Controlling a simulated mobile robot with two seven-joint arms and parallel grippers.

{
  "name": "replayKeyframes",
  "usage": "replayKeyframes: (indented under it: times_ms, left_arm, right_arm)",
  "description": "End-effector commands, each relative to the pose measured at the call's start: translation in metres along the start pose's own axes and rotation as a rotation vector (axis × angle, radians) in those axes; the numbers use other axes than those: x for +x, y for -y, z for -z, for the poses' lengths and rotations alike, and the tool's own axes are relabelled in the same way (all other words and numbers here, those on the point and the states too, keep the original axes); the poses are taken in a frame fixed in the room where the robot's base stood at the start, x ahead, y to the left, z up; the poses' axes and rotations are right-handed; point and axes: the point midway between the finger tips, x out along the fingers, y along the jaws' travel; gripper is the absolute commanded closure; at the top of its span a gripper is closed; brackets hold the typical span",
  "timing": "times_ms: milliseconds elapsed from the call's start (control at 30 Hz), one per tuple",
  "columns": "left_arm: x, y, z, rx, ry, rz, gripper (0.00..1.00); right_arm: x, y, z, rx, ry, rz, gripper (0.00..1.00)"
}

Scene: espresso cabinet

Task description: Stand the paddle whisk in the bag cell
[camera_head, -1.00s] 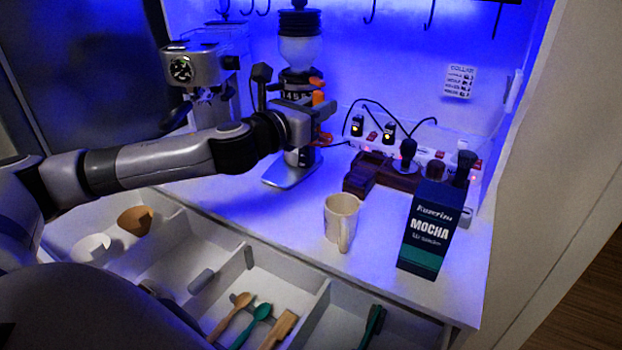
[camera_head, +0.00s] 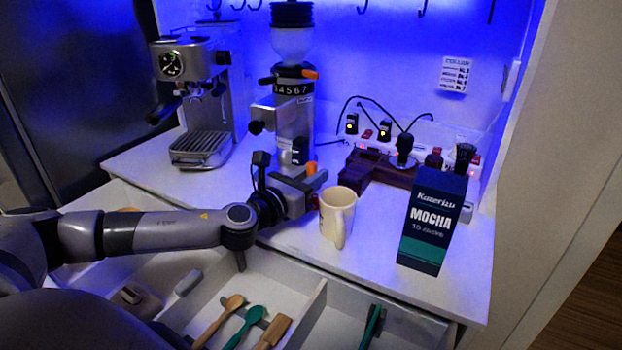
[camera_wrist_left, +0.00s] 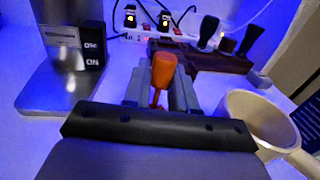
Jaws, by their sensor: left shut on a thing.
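My left gripper (camera_head: 308,188) is shut on an orange-handled tool (camera_head: 310,168), beside the beige mug and in front of the grinder. In the left wrist view the orange handle (camera_wrist_left: 163,72) rises between the fingers; its lower part is hidden by the gripper. No paddle end shows, so I cannot confirm that it is the paddle whisk. The open drawer (camera_head: 319,298) below has several cells. One holds spoons and a wooden spatula (camera_head: 272,332), another a dark green tool (camera_head: 372,326). I cannot tell which is the bag cell. My right gripper is out of view.
The beige mug (camera_head: 338,214) stands just right of the gripper. A mocha box (camera_head: 432,220) stands further right. The grinder (camera_head: 293,105) and espresso machine (camera_head: 199,95) stand behind. A wooden stand (camera_head: 372,170) and power strip are at the back. A drawer divider runs beneath the arm.

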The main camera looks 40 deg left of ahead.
Motion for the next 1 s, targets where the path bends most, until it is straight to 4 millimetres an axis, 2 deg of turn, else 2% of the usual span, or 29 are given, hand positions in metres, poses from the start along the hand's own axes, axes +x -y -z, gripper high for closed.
replayKeyframes:
  times_ms: [300,333,400,767,867,1000]
  left_arm:
    - [0.0,0.0,0.004,0.0,0.0,0.0,1.0]
    - [0.0,0.0,0.003,0.0,0.001,0.0,0.68]
    - [0.0,0.0,0.002,0.0,0.0,0.0,0.49]
    - [0.0,0.0,-0.003,0.001,0.001,-0.001,0.49]
    - [-0.008,-0.001,0.0,0.002,-0.001,-0.001,0.49]
    - [-0.028,-0.001,0.002,0.005,-0.003,0.001,0.49]
  right_arm:
    - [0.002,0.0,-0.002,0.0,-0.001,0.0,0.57]
    - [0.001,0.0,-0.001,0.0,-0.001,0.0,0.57]
    - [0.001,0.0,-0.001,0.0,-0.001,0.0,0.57]
    - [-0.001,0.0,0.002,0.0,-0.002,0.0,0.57]
    - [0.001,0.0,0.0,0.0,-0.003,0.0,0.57]
    - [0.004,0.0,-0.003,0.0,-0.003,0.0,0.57]
